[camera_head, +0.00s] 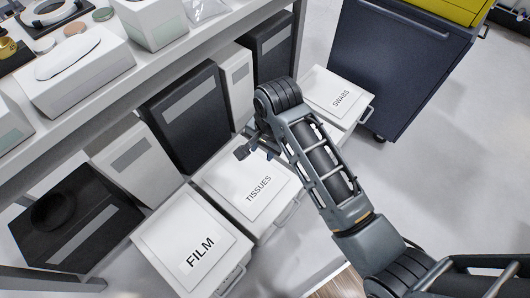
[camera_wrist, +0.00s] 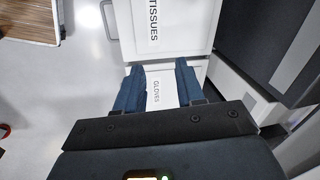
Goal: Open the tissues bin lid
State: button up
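The white tissues bin (camera_head: 222,187) stands in the floor row, its labelled lid lying flat and shut. In the wrist view the tissues bin (camera_wrist: 190,30) is at the top, beyond my fingertips, with a handle (camera_wrist: 109,20) on its left side. My gripper (camera_head: 254,147) is above the back edge of the tissues lid in the head view. In the wrist view my gripper (camera_wrist: 159,65) is open, its two dark blue fingers apart with nothing held. A bin labelled GLOVES (camera_wrist: 162,92) shows between and below the fingers; my arm mostly hides it in the head view.
The film bin (camera_head: 192,245) is left of the tissues bin and the swabs bin (camera_head: 333,92) is beyond my arm. Black and white boxes (camera_head: 185,115) stand behind, under a shelf (camera_head: 140,82). A dark blue cart (camera_head: 400,70) is at the upper right. Floor at right is clear.

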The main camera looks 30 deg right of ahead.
notch_tip(320, 180, down, 7)
jog(key=d+m, duration=0.1)
jog(key=m, duration=0.1)
jog(key=shift+d, duration=0.15)
dwell(0.3)
jog(key=shift+w, duration=0.1)
jog(key=shift+c, duration=0.3)
grip_shut()
dwell(1.0)
jog(key=shift+o, duration=0.3)
grip_release()
